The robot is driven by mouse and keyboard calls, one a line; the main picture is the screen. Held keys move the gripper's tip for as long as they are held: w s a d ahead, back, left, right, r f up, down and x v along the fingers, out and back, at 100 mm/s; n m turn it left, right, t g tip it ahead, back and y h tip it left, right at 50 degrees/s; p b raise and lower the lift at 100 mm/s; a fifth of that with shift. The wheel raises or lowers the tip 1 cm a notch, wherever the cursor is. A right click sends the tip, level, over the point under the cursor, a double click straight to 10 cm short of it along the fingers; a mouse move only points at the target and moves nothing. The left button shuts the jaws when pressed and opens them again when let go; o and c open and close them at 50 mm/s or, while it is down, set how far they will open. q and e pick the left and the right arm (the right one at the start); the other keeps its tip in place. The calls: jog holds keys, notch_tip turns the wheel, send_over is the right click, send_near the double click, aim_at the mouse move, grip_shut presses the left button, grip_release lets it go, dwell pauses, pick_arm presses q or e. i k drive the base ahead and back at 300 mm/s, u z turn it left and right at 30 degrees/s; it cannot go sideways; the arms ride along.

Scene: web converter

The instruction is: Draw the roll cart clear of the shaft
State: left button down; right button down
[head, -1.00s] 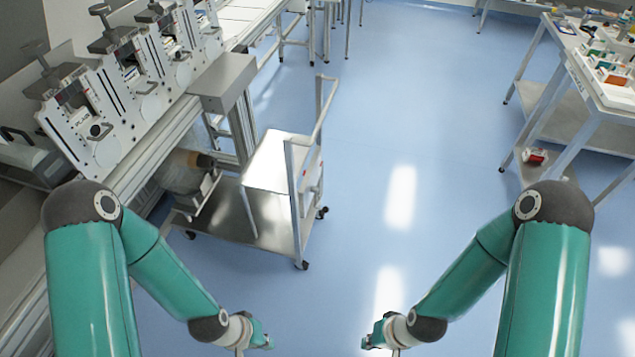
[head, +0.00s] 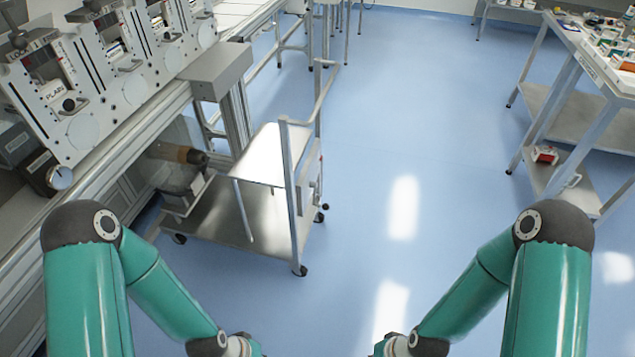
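The metal roll cart (head: 230,222) stands on the floor left of centre, its lower deck reaching to the machine's side. It has a small upper shelf (head: 270,155) and an upright handle frame (head: 287,170) at its right end. A pale roll (head: 168,175) sits in a cradle at the cart's left end, partly under the machine. A brown core with a dark end, perhaps the shaft (head: 180,153), shows at the roll; whether they are engaged I cannot tell. My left gripper (head: 250,347) and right gripper (head: 385,347) are cut off at the bottom edge, away from the cart.
The converter machine (head: 130,120) runs along the left, with a grey box (head: 216,68) overhanging near the cart. A table with small items (head: 610,60) stands at the right, a red object (head: 545,154) on its lower shelf. The blue floor (head: 425,170) between is clear.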

aim_at(272, 220)
jog(key=z, duration=0.05)
jog(key=k, duration=0.55)
jog(key=z, duration=0.25)
jog(key=i, duration=1.65)
jog(key=u, duration=0.4)
